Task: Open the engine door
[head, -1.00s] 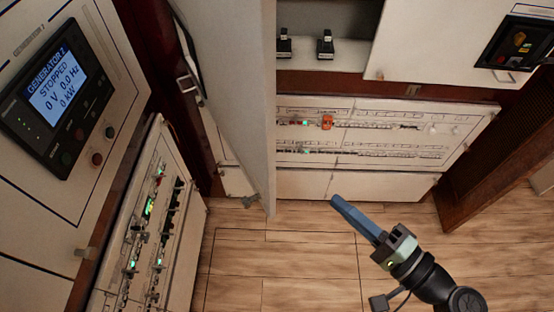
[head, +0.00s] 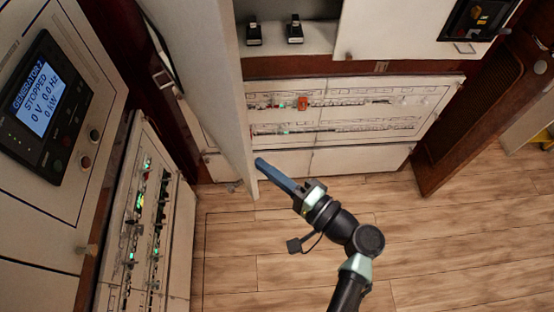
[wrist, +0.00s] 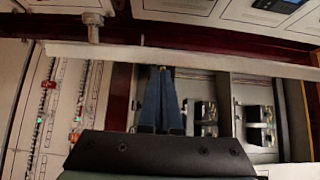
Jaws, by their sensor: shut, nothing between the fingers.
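A tall white door panel (head: 205,80), likely the engine door, stands ajar left of centre in the head view, seen nearly edge-on. A small latch or knob (head: 234,187) shows at its lower end. In the wrist view a white panel edge (wrist: 230,62) crosses the picture, with a knob (wrist: 93,25) above it. My gripper (head: 259,163) has long blue fingers, shut and empty. Its tips are at the door's lower right edge in the head view, and just at the panel edge in the wrist view (wrist: 161,70). I cannot tell whether they touch it.
A breaker panel (head: 360,110) fills the back wall, below a shelf with two black devices (head: 295,30). Another breaker panel (head: 150,215) and a generator display (head: 42,105) are at the left. A brown door (head: 470,130) stands open at the right. The wooden floor (head: 430,240) is clear.

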